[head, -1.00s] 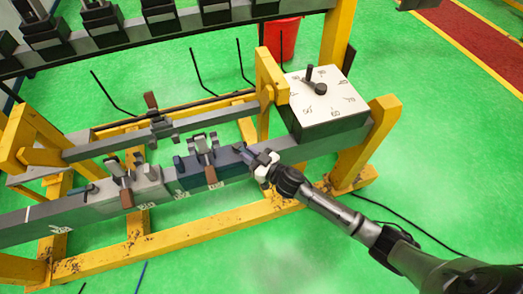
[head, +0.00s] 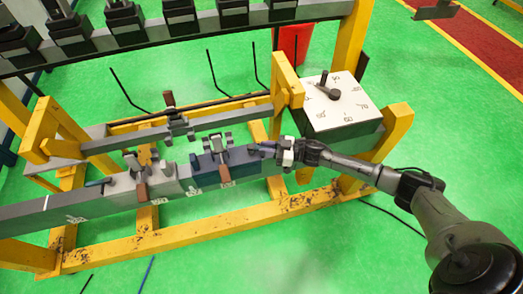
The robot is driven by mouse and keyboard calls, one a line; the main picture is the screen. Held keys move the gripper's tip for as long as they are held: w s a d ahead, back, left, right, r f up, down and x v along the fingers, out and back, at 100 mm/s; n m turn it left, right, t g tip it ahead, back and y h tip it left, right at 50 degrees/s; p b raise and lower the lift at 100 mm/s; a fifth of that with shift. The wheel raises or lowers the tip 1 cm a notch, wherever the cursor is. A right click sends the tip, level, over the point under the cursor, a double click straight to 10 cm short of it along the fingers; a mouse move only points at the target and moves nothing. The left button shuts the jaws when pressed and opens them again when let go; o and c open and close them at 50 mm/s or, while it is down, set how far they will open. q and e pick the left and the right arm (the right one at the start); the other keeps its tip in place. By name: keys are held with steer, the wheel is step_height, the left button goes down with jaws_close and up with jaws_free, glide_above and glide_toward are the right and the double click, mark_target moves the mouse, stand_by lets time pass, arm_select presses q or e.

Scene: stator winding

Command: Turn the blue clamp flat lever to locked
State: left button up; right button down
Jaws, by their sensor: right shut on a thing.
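The blue clamp (head: 208,172) sits on the long grey rail, left of the white dial box. Its brown-handled lever (head: 225,174) hangs down at its front. The small dark flat lever (head: 264,148) is at the clamp's right end and points right, roughly along the rail. My right gripper (head: 278,151) reaches in from the right and is shut on the flat lever's outer end, which the fingers partly hide. My left gripper is not in view.
A grey clamp (head: 142,188) with a brown handle stands left of the blue one. The white dial box (head: 338,104) with its black knob is close behind my right arm. A yellow frame (head: 190,222) surrounds the rail.

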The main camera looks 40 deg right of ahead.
stand_by(0.4)
steer(key=c, duration=1)
jaws_free()
steer(key=shift+w+a, duration=0.1)
steer(key=shift+c, duration=0.2)
steer(key=v, duration=1.4)
